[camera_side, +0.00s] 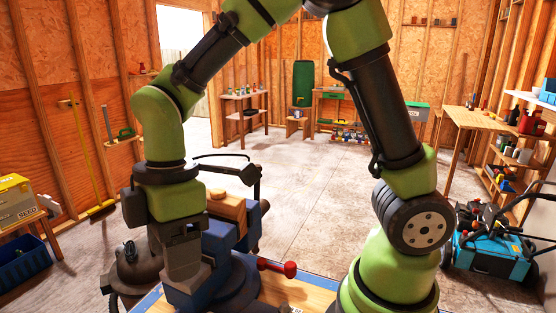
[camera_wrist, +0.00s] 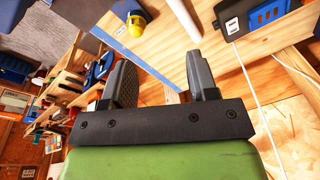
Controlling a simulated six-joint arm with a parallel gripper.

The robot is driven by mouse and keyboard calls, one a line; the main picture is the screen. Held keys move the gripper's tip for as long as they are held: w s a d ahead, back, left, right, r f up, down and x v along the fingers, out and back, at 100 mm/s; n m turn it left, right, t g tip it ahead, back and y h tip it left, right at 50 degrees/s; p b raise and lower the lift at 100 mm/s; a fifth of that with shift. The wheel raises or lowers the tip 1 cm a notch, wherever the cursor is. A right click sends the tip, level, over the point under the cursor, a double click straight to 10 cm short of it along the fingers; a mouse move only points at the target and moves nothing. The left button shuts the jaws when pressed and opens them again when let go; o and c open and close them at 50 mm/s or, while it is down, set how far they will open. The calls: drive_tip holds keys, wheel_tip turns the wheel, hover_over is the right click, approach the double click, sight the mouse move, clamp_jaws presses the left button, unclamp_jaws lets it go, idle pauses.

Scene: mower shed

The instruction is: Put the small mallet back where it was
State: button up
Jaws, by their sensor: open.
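My gripper (camera_wrist: 158,60) is open in the wrist view, with nothing between its two dark fingers. In the side view my gripper (camera_side: 182,258) hangs at lower left, close to a blue vise-like piece (camera_side: 238,228) with a tan wooden block (camera_side: 228,205) at its top. A red knob-ended bar (camera_side: 280,267) sticks out beside the blue piece; I cannot tell whether it is the mallet or a handle of that piece. I can make out no clear mallet in the wrist view. My arm hides part of the bench.
The wooden bench top (camera_side: 316,291) shows at the bottom. The wrist view has a yellow object (camera_wrist: 136,26), a white rod (camera_wrist: 184,20) and a blue tray (camera_wrist: 268,13). A blue mower (camera_side: 490,255) stands at right, a yellow seed box (camera_side: 15,198) at left. The mid-floor is clear.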

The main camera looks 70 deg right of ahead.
drive_tip(key=s+d+r+m+t, duration=0.7)
drive_tip(key=s+d+r+m, duration=0.2)
drive_tip(key=m, duration=0.8)
drive_tip(key=shift+s+d+r+t, duration=0.25)
drive_tip(key=shift+s+r+t, duration=0.05)
drive_tip(key=shift+s+r, duration=0.65)
